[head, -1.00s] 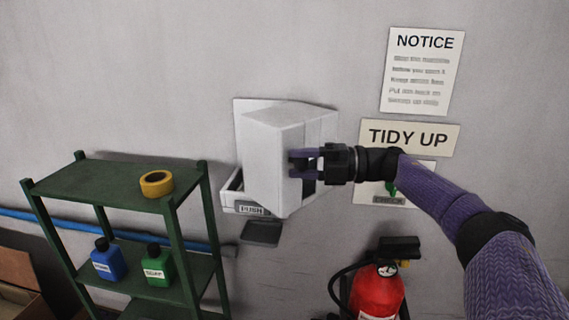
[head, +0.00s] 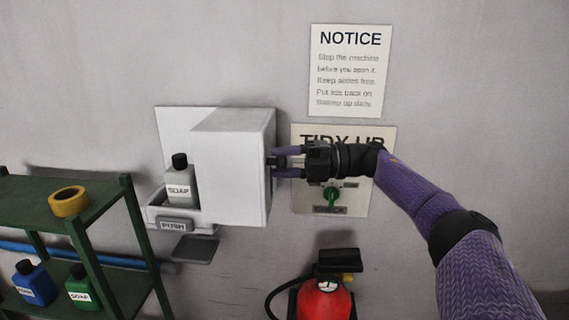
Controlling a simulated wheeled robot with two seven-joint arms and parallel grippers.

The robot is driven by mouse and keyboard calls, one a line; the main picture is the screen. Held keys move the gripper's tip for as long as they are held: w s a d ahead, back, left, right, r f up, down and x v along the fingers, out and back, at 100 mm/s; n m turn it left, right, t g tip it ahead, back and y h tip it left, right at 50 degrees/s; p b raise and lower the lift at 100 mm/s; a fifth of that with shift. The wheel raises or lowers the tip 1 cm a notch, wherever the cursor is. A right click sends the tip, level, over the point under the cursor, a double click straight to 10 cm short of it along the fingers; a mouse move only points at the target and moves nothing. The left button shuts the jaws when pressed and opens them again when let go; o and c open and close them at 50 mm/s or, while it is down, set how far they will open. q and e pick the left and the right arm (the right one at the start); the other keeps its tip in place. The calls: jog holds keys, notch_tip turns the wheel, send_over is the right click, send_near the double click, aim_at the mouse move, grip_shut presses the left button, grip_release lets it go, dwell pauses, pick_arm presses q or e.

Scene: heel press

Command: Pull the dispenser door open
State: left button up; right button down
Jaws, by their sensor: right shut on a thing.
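The white dispenser on the wall has a backplate (head: 172,135) and a box-shaped door (head: 225,170). The door stands open, swung to the right, and the inside is exposed on the left. A grey soap bottle (head: 181,186) stands upright inside, above a PUSH bar (head: 175,225). My right gripper (head: 275,168) is at the right side of the door, shut on it with its fingers pointing left. The exact part it grips is hidden behind the door's edge. My left gripper is not in view.
A green shelf (head: 95,185) at left carries a yellow tape roll (head: 69,202) and blue and green bottles. A red fire extinguisher (head: 325,300) is below right.

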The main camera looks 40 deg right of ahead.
jog(key=shift+d, duration=0.25)
jog(key=c, duration=0.6)
grip_release()
jog(key=o, duration=0.3)
jog(key=shift+w+d, duration=0.1)
jog(key=b+v, duration=0.2)
jog(key=v, duration=0.8)
jog(key=shift+b, duration=0.35)
